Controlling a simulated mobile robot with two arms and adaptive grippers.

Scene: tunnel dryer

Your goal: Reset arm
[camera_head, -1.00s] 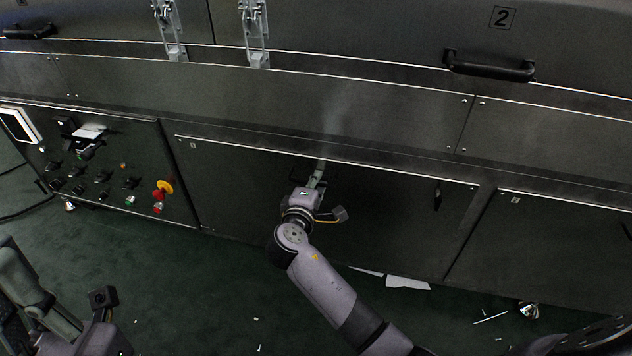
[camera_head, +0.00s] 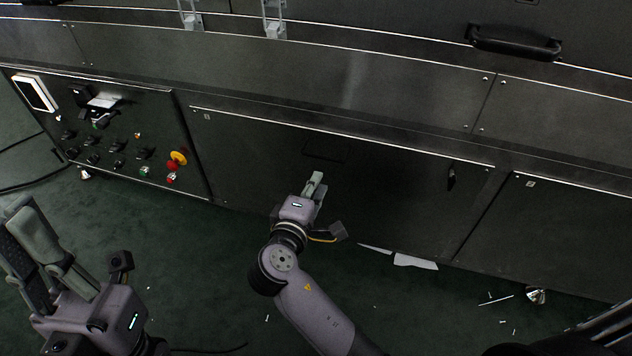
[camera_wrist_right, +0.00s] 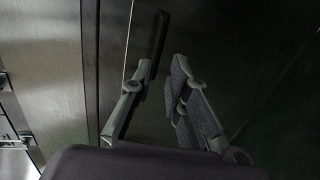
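My right gripper (camera_head: 315,184) is near the middle of the head view, in front of the dark lower panel (camera_head: 390,180) of the machine. Its fingers point up toward the panel, and I cannot tell the exact distance. In the right wrist view the right gripper (camera_wrist_right: 163,64) has its two fingers apart with nothing between them. My left gripper (camera_head: 22,225) is at the lower left of the head view, with its fingers apart and empty. Its fingers point up and to the left.
A control panel (camera_head: 115,178) with knobs and a red-and-yellow button (camera_head: 178,159) is at the left. A black handle (camera_head: 514,42) juts out at the top right. White sheets (camera_head: 415,262) lie on the green floor (camera_head: 215,265) by the machine's base.

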